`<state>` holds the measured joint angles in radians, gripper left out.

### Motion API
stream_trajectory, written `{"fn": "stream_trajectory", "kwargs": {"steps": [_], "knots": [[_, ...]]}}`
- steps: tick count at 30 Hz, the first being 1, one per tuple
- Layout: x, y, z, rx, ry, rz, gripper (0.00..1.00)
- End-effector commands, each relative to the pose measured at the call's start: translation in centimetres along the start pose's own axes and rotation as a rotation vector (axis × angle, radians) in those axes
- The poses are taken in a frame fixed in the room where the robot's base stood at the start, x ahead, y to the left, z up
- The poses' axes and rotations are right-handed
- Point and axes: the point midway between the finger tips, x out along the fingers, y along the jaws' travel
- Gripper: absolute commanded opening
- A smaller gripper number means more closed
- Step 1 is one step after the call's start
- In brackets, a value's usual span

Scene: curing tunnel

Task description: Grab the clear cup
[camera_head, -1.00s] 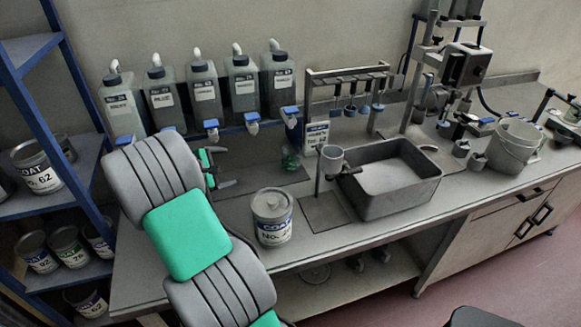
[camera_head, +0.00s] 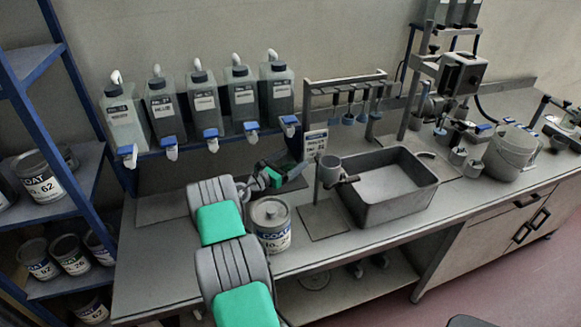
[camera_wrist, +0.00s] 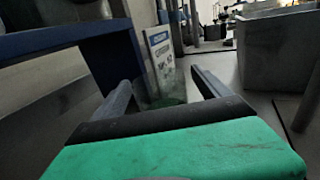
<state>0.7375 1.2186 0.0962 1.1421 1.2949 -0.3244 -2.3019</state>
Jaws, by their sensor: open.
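The clear cup (camera_wrist: 163,94) is see-through with a greenish base and stands on the bench in the wrist view. It lies ahead of and between the two fingers of my gripper (camera_wrist: 160,82), which are apart. Whether the fingers touch the cup cannot be told. In the head view my gripper (camera_head: 290,172) is low over the bench behind the paint can. The cup there is mostly hidden by the gripper.
A labelled paint can (camera_head: 271,230) stands close in front of my gripper. A grey basin (camera_head: 392,208) and a stand with a small cup (camera_head: 330,167) are to the right. A sign (camera_wrist: 160,62) stands behind the cup.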

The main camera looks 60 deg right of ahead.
Motion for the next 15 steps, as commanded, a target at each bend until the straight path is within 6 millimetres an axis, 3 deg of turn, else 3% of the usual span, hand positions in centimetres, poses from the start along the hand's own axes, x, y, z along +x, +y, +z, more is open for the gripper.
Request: {"fn": "stream_trajectory", "kwargs": {"steps": [5,15], "knots": [[-0.05,0.04,-0.06,0.001,0.001,0.001,0.84],[-0.07,0.03,-0.05,0.001,0.001,0.0,0.57]]}}
